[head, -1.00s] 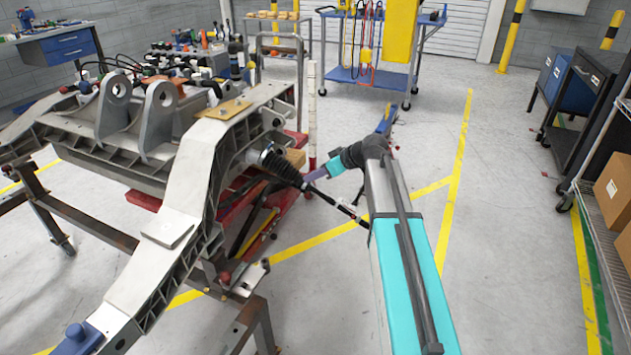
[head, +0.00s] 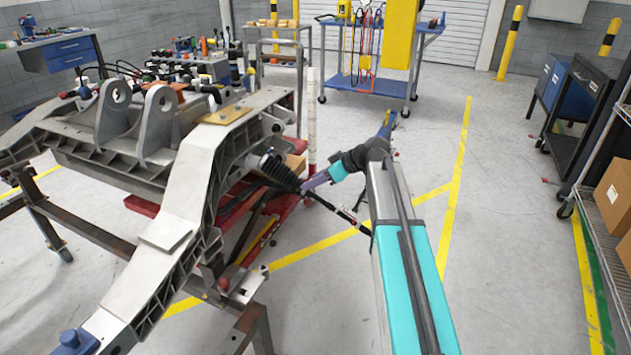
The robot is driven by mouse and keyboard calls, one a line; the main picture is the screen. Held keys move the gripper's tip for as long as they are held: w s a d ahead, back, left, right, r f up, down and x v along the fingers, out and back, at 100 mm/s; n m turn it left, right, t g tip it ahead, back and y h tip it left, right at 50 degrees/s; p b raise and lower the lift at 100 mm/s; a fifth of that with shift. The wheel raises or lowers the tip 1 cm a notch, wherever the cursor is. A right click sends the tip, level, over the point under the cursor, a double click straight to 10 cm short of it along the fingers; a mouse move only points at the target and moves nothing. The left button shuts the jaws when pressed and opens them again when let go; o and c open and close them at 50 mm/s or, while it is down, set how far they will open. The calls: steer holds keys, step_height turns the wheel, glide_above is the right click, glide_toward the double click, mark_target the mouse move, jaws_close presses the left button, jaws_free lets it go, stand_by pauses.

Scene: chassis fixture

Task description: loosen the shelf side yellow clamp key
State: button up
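The grey metal chassis (head: 182,190) fills the left half of the head view, standing on a rusty brown frame. I cannot make out a yellow clamp key on it; a key there is hidden or too small to tell. A flat yellowish plate (head: 224,112) lies on top of the chassis near its right arm. My gripper (head: 305,188) is at the chassis's right side, beside a black ribbed boot (head: 277,167) and a thin dark rod (head: 335,209). Its fingers are too small and overlapped to tell whether they are open or shut, or whether they touch anything.
A red lift with a yellow strip (head: 262,238) sits under the chassis. A wire shelf (head: 603,207) with cardboard boxes (head: 616,197) stands at the right edge. A blue cart (head: 366,80) is at the back. The floor between my arm and the shelf is clear.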

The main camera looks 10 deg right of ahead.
steer(key=shift+d, duration=0.1)
steer(key=p+v, duration=0.1)
steer(key=v, duration=1.2)
steer(key=shift+s+d+r, duration=0.15)
steer(key=shift+s+r, duration=0.1)
steer(key=shift+s, duration=0.05)
